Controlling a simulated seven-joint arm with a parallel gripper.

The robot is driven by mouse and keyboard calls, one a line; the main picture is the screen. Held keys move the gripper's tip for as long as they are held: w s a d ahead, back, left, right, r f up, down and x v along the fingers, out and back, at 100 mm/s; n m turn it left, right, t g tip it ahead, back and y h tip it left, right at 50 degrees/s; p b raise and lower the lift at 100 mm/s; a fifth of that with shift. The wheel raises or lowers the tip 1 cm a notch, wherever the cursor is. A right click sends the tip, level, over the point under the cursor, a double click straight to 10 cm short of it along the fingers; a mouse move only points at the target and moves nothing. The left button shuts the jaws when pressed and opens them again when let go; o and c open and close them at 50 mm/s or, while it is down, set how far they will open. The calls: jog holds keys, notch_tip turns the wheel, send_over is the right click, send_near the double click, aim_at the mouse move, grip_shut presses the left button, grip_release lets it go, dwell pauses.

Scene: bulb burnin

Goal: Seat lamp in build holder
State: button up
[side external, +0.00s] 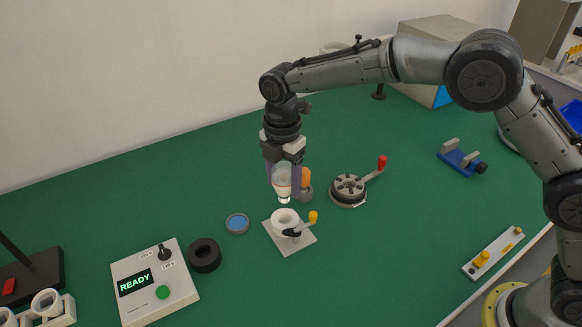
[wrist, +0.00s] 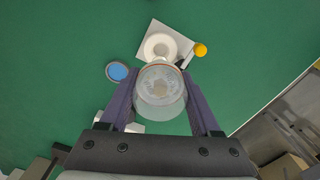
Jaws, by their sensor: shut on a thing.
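My gripper (side external: 283,180) points down in the side view and is shut on a clear glass lamp (side external: 282,184) with an orange band near its lower end. In the wrist view the lamp (wrist: 160,95) sits between my gripper's two fingers (wrist: 162,105). The build holder, a white ring socket (side external: 284,221) on a square grey plate (side external: 300,241) with a yellow-knobbed lever (side external: 313,217), stands below the lamp. The lamp's lower end is a little above the socket, apart from it in the side view. In the wrist view the white socket (wrist: 158,46) shows just beyond the lamp.
A blue round dish (side external: 237,223) and a black ring (side external: 204,255) lie left of the holder. A control box (side external: 155,285) reads READY. A round fixture with a red-knobbed lever (side external: 348,189) stands to the right.

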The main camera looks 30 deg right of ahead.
aim_at(284, 202)
jog(key=shift+f, duration=2.75)
jog(key=shift+f, duration=0.2)
jog(key=shift+f, duration=0.35)
jog(key=shift+f, duration=1)
